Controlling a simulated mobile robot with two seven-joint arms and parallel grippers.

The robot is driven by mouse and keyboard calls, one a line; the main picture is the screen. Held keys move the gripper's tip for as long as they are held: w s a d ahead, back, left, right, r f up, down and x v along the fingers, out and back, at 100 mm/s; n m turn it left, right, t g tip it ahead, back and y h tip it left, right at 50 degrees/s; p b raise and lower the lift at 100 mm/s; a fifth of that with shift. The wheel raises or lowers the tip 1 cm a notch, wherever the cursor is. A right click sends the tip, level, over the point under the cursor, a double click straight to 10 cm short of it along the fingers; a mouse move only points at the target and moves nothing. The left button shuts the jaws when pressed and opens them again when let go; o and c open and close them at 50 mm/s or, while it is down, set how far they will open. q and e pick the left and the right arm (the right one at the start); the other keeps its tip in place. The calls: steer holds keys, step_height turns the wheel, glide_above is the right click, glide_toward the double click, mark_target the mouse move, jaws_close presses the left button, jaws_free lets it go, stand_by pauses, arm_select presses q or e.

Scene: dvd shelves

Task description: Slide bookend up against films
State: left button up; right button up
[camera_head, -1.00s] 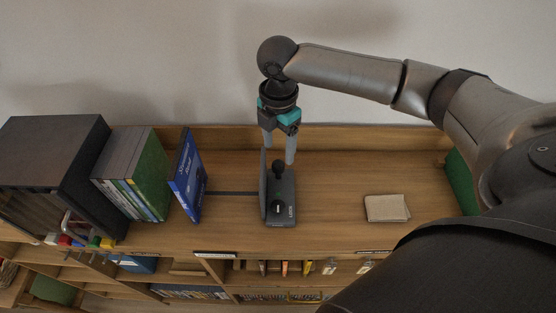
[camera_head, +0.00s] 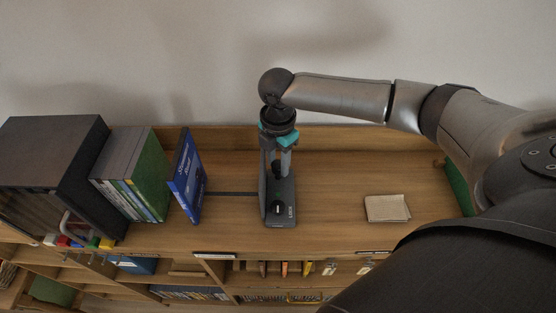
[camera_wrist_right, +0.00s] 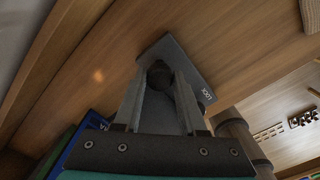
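The dark grey bookend (camera_head: 283,213) stands on the wooden shelf top, with an upright plate on its left, a flat base marked LOCK and a round knob. Its base also shows in the right wrist view (camera_wrist_right: 190,62). My right gripper (camera_head: 278,170) points down over it. In the wrist view its two fingers (camera_wrist_right: 160,85) are apart, one on each side of the knob, with no clear grip on it. The films are a row of cases (camera_head: 150,185) on the left; a blue case (camera_head: 187,180) at their right end leans. A gap lies between it and the bookend. My left gripper is out of view.
A dark box (camera_head: 75,160) stands left of the films. A dark strip (camera_head: 232,193) runs along the shelf top between blue case and bookend. A beige folded cloth (camera_head: 387,208) lies right, with clear wood around it. A raised ledge (camera_head: 350,138) closes the back.

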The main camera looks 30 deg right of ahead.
jaws_close()
stand_by(0.9)
